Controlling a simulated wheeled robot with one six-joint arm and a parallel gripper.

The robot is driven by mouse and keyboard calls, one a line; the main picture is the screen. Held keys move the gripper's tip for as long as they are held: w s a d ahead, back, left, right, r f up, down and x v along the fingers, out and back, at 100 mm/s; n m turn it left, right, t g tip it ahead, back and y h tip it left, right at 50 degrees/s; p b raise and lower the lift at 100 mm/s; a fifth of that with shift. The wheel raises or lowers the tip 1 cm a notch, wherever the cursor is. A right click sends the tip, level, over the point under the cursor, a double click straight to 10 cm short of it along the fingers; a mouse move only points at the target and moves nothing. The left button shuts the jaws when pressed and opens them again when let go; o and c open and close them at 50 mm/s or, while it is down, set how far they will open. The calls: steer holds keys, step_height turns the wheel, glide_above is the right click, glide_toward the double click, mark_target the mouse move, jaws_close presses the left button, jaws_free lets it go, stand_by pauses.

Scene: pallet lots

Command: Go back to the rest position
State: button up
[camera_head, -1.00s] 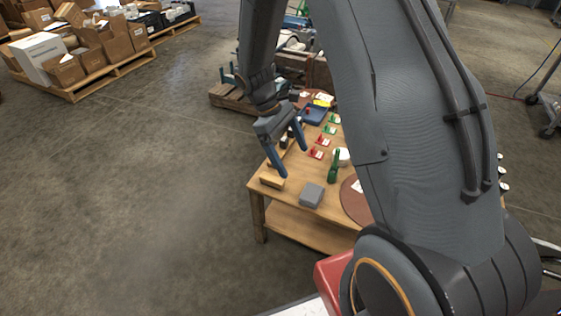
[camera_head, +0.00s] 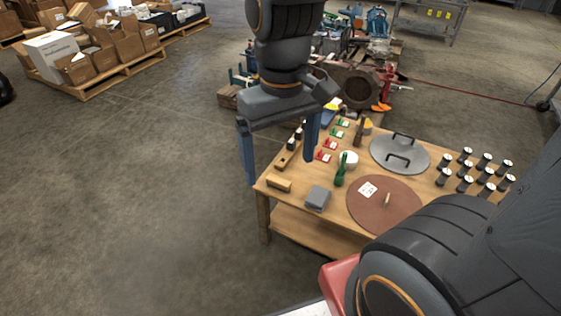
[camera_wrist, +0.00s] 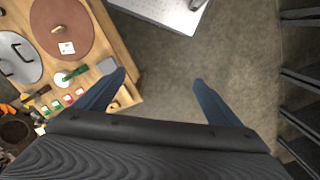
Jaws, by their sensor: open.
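My gripper (camera_head: 279,170) is open, with its two blue fingers wide apart and nothing between them. In the head view it hangs in front of the left edge of the wooden table (camera_head: 285,228), covering part of it. In the wrist view my gripper (camera_wrist: 160,80) shows bare floor between its fingers, and the table (camera_wrist: 118,38) lies to the left, with the left finger overlapping its edge.
The table bears a brown disc (camera_head: 372,215), a grey lid with handles (camera_head: 385,150), a grey block (camera_head: 317,197), a green-handled tool (camera_head: 341,172) and several black cylinders (camera_head: 465,184). Loaded pallets (camera_head: 100,77) stand back left. Floor (camera_head: 150,190) left of the table is clear.

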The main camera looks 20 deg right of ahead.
steer(key=shift+s+a+r+m, duration=0.15)
steer(key=shift+s+a, duration=0.05)
steer(key=shift+s, duration=0.25)
steer(key=shift+s+a+r+m, duration=0.1)
steer(key=shift+s+a+m, duration=0.05)
steer(key=shift+s, duration=0.3)
steer(key=d+r+m+p, duration=0.2)
steer(key=d+r+p, duration=0.5)
steer(key=p, duration=0.7)
steer(key=shift+d, duration=0.3)
steer(key=shift+s, duration=0.1)
